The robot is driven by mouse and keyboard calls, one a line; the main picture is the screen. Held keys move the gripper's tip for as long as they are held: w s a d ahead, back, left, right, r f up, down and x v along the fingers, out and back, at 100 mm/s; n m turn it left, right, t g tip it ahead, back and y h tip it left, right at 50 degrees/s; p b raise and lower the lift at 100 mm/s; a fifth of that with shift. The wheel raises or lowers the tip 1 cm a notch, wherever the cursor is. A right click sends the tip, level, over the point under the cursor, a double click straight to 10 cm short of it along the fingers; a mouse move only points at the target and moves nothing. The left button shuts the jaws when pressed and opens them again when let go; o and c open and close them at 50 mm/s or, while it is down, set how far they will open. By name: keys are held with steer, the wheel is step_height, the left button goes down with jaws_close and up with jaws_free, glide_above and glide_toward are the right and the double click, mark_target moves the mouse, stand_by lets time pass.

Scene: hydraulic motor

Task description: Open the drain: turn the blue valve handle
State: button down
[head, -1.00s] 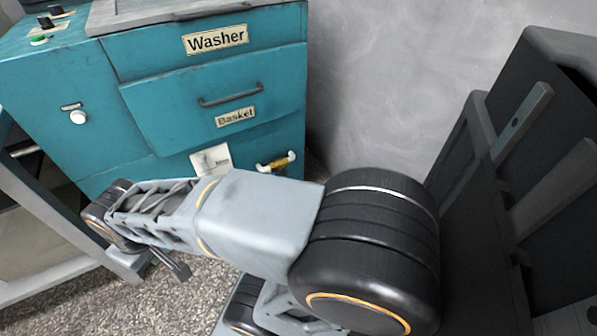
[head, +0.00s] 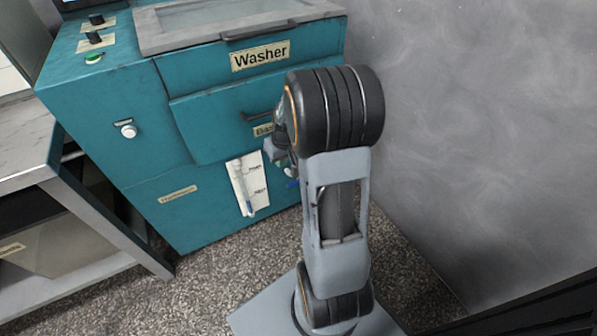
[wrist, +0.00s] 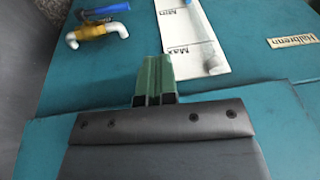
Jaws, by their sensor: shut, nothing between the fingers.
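The blue valve handle (wrist: 106,9) shows at the top left of the wrist view. It sits on a brass-yellow valve body (wrist: 88,34) with white pipe ends. In the head view the blue handle (head: 292,184) shows only in part beside my arm, low on the washer front. My gripper (wrist: 154,66) has green fingers, shut with nothing between them. In the wrist picture the fingertips are below and right of the valve, apart from the handle. In the head view my arm largely hides the gripper.
A white level card (head: 244,184) with a clear tube is on the teal washer (head: 120,85), beside the valve. The basket drawer handle (head: 258,117) is above. A metal table (head: 75,205) stands left. A grey wall (head: 470,120) is right. Speckled floor lies in front.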

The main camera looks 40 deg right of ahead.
steer(key=w+d+f+p, duration=0.1)
steer(key=d+f+p, duration=0.2)
steer(key=d+f, duration=0.55)
steer(key=shift+m, duration=0.4)
steer(key=shift+d+b+x, duration=0.25)
steer(key=shift+b+x, duration=0.6)
steer(key=shift+x, duration=1.15)
steer(key=shift+d+b+x, duration=0.25)
steer(key=shift+b+x, duration=0.6)
steer(key=shift+x, duration=1.15)
steer(key=shift+d+b+x, duration=0.25)
steer(key=shift+b+x, duration=0.6)
steer(key=shift+x, duration=1.15)
steer(key=shift+w, duration=0.15)
